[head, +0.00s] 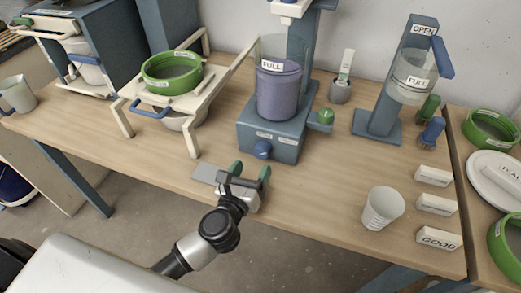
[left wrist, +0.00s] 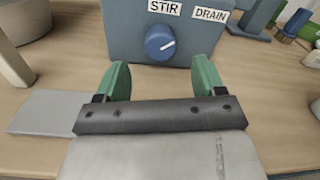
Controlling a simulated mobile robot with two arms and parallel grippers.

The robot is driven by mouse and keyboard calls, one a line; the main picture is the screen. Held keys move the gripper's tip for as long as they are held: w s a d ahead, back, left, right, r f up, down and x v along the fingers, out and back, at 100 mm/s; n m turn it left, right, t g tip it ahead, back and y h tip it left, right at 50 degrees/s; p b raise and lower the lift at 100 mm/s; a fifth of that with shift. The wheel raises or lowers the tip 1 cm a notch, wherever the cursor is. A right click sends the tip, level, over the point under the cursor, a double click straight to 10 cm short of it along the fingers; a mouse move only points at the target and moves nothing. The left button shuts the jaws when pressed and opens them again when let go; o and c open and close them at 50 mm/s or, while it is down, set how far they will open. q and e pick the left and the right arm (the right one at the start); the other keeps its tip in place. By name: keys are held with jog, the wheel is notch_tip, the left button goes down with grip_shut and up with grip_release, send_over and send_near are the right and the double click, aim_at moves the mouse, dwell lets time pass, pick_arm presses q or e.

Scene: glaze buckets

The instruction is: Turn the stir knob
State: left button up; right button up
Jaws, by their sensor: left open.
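The stir knob (head: 262,149) is a round blue dial low on the front of the blue-grey mixer base (head: 285,148). In the left wrist view the stir knob (left wrist: 160,42) sits under the STIR label (left wrist: 164,7), with a white pointer line slanting up to the right. The DRAIN label (left wrist: 211,14) is beside it. My left gripper (head: 250,172) has green fingers and is open and empty. It is in front of the base, apart from the knob. In the left wrist view the knob lies ahead, between and beyond the fingertips (left wrist: 160,75). My right gripper is not in view.
A flat grey plate (head: 208,174) lies left of my gripper. A white cup (head: 382,208) and white label blocks (head: 437,205) are at the right.

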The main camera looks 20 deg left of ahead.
aim_at(260, 154)
pick_arm(q)
jog(key=w, duration=0.6)
jog(key=shift+w+d, duration=0.2)
